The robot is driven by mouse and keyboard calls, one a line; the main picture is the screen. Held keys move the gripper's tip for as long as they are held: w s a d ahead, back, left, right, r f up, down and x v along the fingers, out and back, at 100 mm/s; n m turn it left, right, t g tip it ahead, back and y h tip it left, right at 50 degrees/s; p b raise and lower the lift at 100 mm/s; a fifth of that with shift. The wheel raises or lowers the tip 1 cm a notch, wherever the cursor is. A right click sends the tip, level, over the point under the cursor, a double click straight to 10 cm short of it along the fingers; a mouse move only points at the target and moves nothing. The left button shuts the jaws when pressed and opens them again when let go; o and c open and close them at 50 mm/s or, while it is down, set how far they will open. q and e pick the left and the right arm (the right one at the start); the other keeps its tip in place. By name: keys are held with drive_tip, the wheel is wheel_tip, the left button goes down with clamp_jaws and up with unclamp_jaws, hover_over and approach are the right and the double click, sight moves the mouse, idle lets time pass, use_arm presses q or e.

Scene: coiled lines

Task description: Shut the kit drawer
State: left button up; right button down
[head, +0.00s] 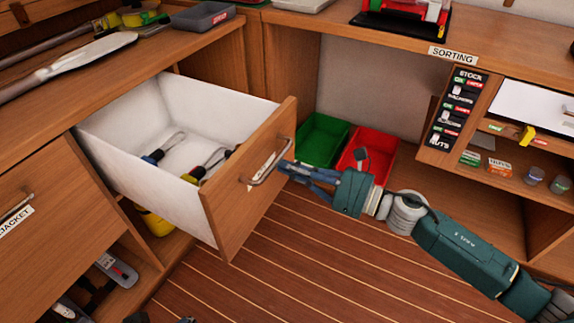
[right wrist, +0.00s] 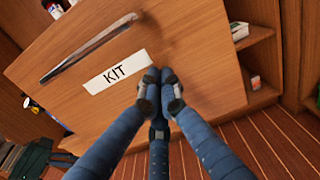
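The kit drawer (head: 232,205) is pulled well out of the left-hand cabinet. It has a wooden front, a metal bar handle and white inner walls, and several tools with looped ends and blue or yellow parts lie inside. In the head view the right gripper (head: 287,170) is just right of the handle. Only small dark parts, possibly my left gripper, show at the bottom edge.
A green bin (head: 322,139) and a red bin (head: 368,158) stand beyond the drawer. A closed drawer labelled JACKET (head: 50,225) is at left. A grey tray (head: 203,16) sits on the counter above. The striped floor (head: 290,265) in front is clear.

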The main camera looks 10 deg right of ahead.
drive_tip(key=shift+w+a, duration=0.2)
drive_tip(key=shift+a, duration=0.1)
